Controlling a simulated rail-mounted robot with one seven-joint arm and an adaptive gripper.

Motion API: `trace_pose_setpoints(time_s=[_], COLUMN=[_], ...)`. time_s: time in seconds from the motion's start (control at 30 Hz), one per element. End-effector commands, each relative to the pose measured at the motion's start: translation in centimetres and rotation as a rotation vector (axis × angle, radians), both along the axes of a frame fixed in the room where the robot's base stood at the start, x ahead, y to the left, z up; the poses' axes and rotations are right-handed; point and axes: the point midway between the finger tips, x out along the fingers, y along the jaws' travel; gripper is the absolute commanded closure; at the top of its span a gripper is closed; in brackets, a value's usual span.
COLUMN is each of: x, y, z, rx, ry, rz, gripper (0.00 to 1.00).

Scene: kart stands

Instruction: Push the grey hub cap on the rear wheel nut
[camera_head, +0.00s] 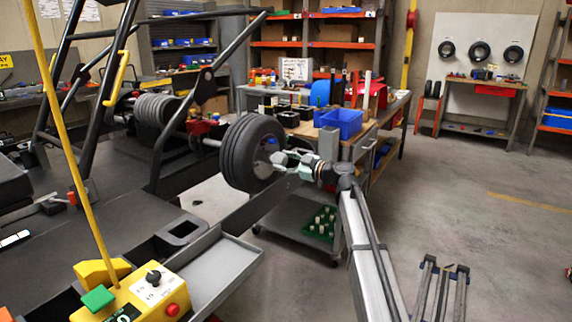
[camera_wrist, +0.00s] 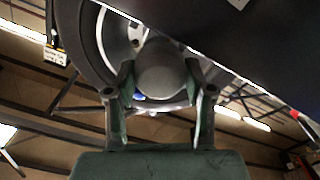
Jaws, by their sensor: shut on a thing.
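The rear wheel (camera_head: 240,152) with its black tyre and pale rim stands upright at the middle of the head view; it also shows in the wrist view (camera_wrist: 92,45). My gripper (camera_head: 281,160) is at the wheel's outer face, pointing towards the hub. In the wrist view my gripper (camera_wrist: 160,76) is shut on the round grey hub cap (camera_wrist: 164,72), one finger on each side. The cap is in front of the wheel's centre and hides the wheel nut. I cannot tell whether the cap touches the nut.
A dark flat panel (camera_wrist: 262,40) crosses the wrist view's upper right. A grey trolley (camera_head: 290,213) with a green tray (camera_head: 321,226) stands below and behind the wheel. A workbench with a blue bin (camera_head: 343,122) is behind. A yellow control box (camera_head: 135,297) is at front left. Open floor lies right.

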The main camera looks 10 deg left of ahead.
Motion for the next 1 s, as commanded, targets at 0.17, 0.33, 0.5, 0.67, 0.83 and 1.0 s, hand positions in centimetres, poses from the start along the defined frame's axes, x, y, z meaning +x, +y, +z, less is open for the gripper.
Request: trace_pose_setpoints(time_s=[0.17,0.33,0.5,0.67,0.83,1.0], x=[0.2,0.4,0.6,0.7,0.8,0.7], y=[0.4,0.7,1.1,1.4,1.5,1.5], z=[-0.1,-0.1,-0.1,-0.1,0.0,0.0], rx=[0.0,0.0,0.0,0.0,-0.001,0.0], ry=[-0.001,-0.001,-0.001,-0.001,0.0,0.0], rz=[0.0,0.0,0.0,0.0,0.0,0.0], gripper=[0.71,0.71,0.71,0.71,0.19,0.18])
